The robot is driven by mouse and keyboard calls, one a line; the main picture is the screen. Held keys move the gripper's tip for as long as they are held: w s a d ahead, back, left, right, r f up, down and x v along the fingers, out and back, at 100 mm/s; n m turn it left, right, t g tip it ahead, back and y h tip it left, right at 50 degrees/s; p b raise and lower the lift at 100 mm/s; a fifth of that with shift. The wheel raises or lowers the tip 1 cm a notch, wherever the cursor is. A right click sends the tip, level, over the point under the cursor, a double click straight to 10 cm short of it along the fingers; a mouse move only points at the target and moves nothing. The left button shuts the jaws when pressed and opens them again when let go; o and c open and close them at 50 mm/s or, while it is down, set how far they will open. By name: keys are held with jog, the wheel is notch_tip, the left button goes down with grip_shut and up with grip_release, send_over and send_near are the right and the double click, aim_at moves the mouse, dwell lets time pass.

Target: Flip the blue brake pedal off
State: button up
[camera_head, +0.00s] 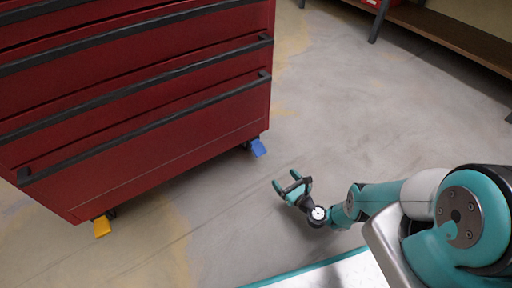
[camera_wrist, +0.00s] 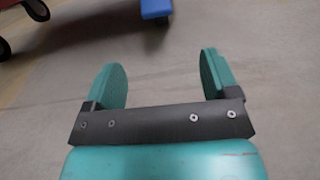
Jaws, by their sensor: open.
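The blue brake pedal (camera_head: 258,148) sticks out at the bottom right corner of a red tool cabinet (camera_head: 150,130), just above the floor. In the wrist view the blue pedal (camera_wrist: 156,8) is at the top edge, partly cut off, ahead of my fingers. My gripper (camera_head: 286,183) is open and empty, low over the floor to the lower right of the pedal and apart from it. Its two teal fingers (camera_wrist: 163,80) are spread wide in the wrist view. Whether the pedal is pressed down or up I cannot tell for sure.
Dark caster wheels (camera_wrist: 37,9) show in the wrist view. A wooden shelf (camera_head: 450,38) stands at the upper right. The grey floor (camera_head: 345,110) between is clear.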

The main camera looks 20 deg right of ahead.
jog(key=b, duration=1.1)
send_near(259, 150)
jog(key=w, duration=0.1)
jog(key=w+f, duration=0.1)
jog(key=w, duration=0.1)
jog(key=w+a+f, duration=0.1)
jog(key=w, duration=0.1)
jog(key=shift+w+a+f, duration=0.1)
jog(key=shift+w, duration=0.1)
jog(key=shift+w+a+b, duration=0.1)
jog(key=shift+w+b, duration=0.2)
jog(key=shift+b, duration=0.35)
jog(key=b+x, duration=0.2)
jog(key=b, duration=0.1)
jog(key=shift+b, duration=0.35)
jog(key=shift+r+b+x, duration=0.15)
jog(key=shift+b+x, duration=0.35)
jog(key=shift+x, duration=0.2)
jog(key=shift+r+b+x, duration=0.2)
jog(key=shift+b+x, duration=0.25)
jog(key=shift+x, duration=0.25)
jog(key=c, duration=1.3)
jog(key=shift+r, duration=0.1)
